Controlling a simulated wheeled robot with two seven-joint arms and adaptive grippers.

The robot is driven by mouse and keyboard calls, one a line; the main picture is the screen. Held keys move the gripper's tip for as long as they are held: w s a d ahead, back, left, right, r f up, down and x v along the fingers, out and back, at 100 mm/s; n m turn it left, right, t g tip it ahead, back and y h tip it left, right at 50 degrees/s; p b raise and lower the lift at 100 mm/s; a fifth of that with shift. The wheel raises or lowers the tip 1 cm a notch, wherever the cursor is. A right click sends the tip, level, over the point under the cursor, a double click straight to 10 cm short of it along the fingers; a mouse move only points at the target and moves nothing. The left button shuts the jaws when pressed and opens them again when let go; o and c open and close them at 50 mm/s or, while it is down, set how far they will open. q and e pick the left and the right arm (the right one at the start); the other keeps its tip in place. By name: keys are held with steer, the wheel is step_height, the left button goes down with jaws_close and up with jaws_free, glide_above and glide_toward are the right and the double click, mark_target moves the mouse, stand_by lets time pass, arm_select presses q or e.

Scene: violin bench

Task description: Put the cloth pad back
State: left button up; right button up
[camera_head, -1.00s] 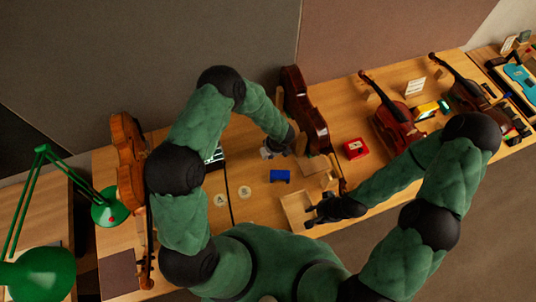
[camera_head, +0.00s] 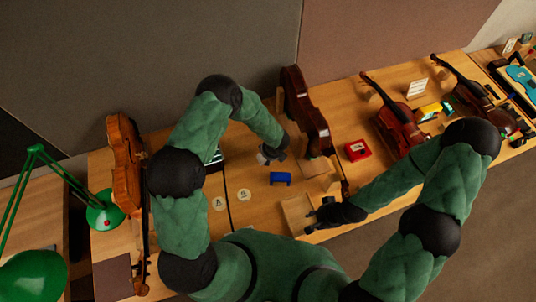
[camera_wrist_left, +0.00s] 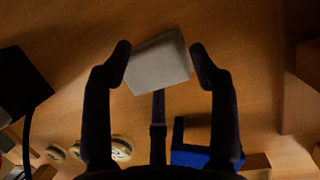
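The pale grey cloth pad (camera_wrist_left: 158,64) lies between the two fingertips of my left gripper (camera_wrist_left: 161,63) in the left wrist view. The fingers stand apart, close along both sides of the pad; whether they press on it I cannot tell. In the head view my left gripper (camera_head: 272,154) is over the table, behind a blue holder (camera_head: 280,179), and mostly hides the pad. The blue holder also shows in the wrist view (camera_wrist_left: 190,150). My right gripper (camera_head: 314,215) is by a shallow wooden tray (camera_head: 291,213); its fingers are too small to read.
Two round pale discs (camera_head: 243,195) lie left of the blue holder. A violin (camera_head: 306,112) stands behind, with a red box (camera_head: 357,150) to its right. Another violin (camera_head: 127,170) and a green lamp (camera_head: 105,212) are at left. Bare wood lies between holder and tray.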

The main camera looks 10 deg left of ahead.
arm_select(q)
steer(key=shift+o, duration=0.3)
steer(key=shift+r, duration=0.15)
